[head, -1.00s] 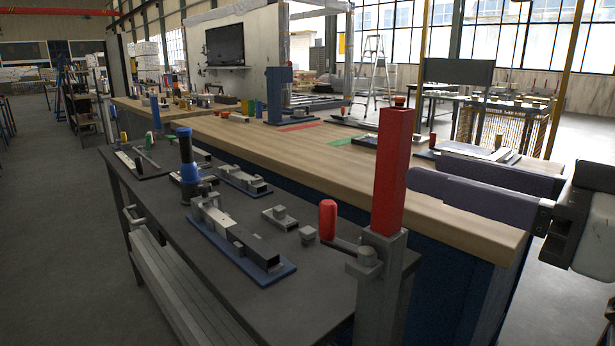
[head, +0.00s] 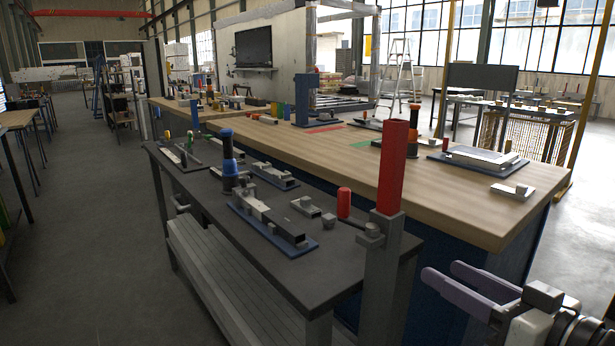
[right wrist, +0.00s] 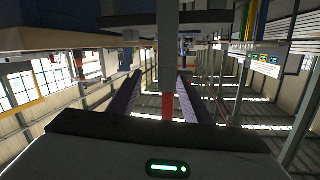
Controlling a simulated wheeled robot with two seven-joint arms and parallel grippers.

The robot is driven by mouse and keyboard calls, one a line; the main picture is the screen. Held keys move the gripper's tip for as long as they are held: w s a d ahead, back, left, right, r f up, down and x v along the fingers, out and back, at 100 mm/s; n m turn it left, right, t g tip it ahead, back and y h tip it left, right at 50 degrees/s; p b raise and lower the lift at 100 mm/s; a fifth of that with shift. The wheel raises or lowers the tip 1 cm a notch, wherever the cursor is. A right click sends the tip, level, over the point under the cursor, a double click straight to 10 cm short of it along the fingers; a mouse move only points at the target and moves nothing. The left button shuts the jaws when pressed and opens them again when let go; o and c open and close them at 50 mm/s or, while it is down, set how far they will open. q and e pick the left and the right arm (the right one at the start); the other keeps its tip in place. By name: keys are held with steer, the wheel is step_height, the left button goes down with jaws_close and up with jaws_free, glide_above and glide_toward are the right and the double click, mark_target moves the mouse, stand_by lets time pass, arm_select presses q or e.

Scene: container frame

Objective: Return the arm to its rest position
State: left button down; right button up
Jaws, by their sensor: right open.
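My right gripper (head: 462,282) is at the lower right of the head view, beside and below the right end of the wooden bench. Its two long purple-grey fingers stand apart with nothing between them. In the right wrist view the fingers (right wrist: 160,98) are also spread, with a grey post and a red part showing beyond the gap. My left gripper is not in the head view.
A dark workbench (head: 330,277) with fixtures on blue plates stands in front. A grey post with a red top (head: 393,165) rises at its corner, left of my right gripper. A wooden bench (head: 470,215) lies behind. Floor is free at left.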

step_height(320, 180, down, 12)
steer(key=s+m+g+h+p, duration=0.1)
steer(key=s+h+p, duration=0.1)
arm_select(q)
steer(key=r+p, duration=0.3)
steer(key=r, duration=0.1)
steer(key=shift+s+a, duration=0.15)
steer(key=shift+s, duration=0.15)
arm_select(e)
steer(key=s+a+f+g+h, duration=0.1)
steer(key=s+a+f+g, duration=0.1)
steer(key=s+f, duration=0.8)
steer(key=s+a+f+g+h, duration=0.1)
steer(key=s+a+f+g, duration=0.2)
steer(key=s+f, duration=0.6)
step_height(320, 180, down, 4)
steer(key=shift+s+a+f+h, duration=0.1)
steer(key=shift+s+a+h, duration=0.3)
steer(key=shift+a, duration=0.4)
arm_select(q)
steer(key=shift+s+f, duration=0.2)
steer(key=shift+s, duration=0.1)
